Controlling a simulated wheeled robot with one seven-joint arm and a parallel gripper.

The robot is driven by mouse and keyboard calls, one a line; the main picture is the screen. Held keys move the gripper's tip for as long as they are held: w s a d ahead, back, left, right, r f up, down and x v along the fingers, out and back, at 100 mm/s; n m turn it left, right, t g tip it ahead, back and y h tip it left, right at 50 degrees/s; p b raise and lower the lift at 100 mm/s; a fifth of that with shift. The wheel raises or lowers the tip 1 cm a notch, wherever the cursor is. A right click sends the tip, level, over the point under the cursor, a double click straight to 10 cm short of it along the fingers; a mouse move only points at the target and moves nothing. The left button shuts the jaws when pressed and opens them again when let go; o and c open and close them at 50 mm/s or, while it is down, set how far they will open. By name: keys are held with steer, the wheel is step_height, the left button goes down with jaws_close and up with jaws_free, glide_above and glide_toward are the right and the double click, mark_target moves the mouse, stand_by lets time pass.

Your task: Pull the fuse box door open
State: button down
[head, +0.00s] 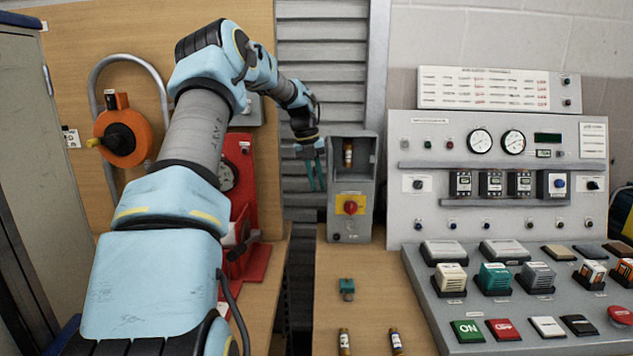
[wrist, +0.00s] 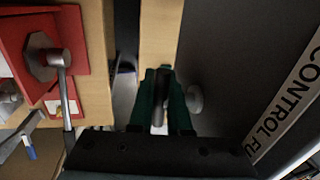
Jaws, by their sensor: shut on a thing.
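The grey fuse box (head: 364,224) stands at the back of the bench in the head view. My gripper (head: 317,186), with green fingers, is at the box's left side. In the wrist view my gripper (wrist: 160,76) is shut on a grey bar-like handle (wrist: 158,112). The dark door face (wrist: 235,60) fills the right of that view, with a white label (wrist: 290,95) reading "CONTROL FU". The door stands open to the left, and its exact angle is hard to tell.
A red device (head: 245,205) stands left of the box, close to my arm; it also shows in the wrist view (wrist: 40,55). A control console (head: 500,180) is on the right.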

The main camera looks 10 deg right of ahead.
steer(key=c, duration=1.2)
jaws_free()
steer(key=shift+o, duration=0.2)
steer(key=shift+r, duration=0.1)
step_height(320, 180, up, 10)
steer(key=a+b, duration=0.2)
steer(key=shift+w+r+b, duration=0.15)
steer(key=shift+r+b, duration=0.05)
steer(key=shift+b, duration=0.1)
